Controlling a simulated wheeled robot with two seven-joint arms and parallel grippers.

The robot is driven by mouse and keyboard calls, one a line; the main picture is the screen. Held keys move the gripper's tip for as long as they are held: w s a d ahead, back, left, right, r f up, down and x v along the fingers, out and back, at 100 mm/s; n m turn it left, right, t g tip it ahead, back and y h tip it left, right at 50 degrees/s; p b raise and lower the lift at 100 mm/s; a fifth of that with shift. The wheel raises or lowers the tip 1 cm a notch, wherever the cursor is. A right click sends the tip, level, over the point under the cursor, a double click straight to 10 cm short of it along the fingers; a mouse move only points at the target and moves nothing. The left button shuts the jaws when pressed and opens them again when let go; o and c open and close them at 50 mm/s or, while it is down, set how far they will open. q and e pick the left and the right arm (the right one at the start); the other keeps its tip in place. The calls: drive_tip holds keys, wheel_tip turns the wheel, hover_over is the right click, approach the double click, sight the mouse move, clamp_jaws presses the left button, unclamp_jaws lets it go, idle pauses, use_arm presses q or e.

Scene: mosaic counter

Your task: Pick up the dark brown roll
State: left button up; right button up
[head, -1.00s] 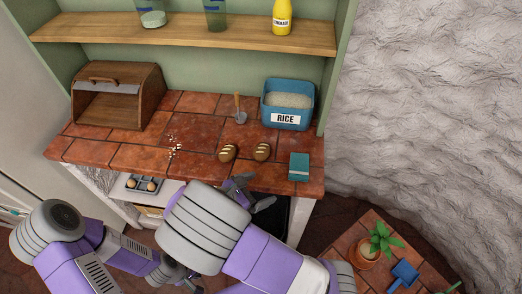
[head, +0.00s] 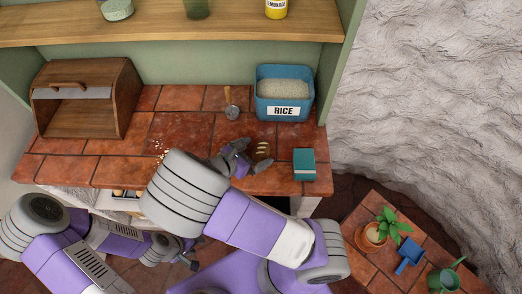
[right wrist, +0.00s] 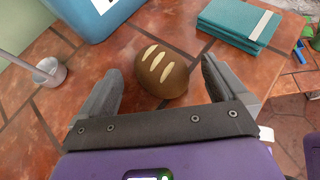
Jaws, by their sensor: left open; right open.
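A dark brown roll (head: 263,149) with pale slashes lies on the tiled counter, just right of my right gripper (head: 247,157). In the right wrist view, a dark brown roll (right wrist: 162,72) lies between the spread fingers of my right gripper (right wrist: 161,68), towards their tips. The gripper is open and not closed on it. A second roll, seen earlier to the left, is out of sight now, where my right arm and gripper cover the counter. My left gripper (head: 192,262) is small and low in the head view, below the counter front, open and empty.
A blue rice bin (head: 284,94) stands behind the roll and a teal book (head: 304,164) lies to its right. A scoop (head: 231,105) and a wooden bread box (head: 88,98) stand further left. A side table (head: 378,263) holds a plant.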

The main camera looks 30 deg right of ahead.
drive_tip(key=shift+x, duration=1.05)
drive_tip(key=shift+w, duration=0.1)
drive_tip(key=c, duration=1.1)
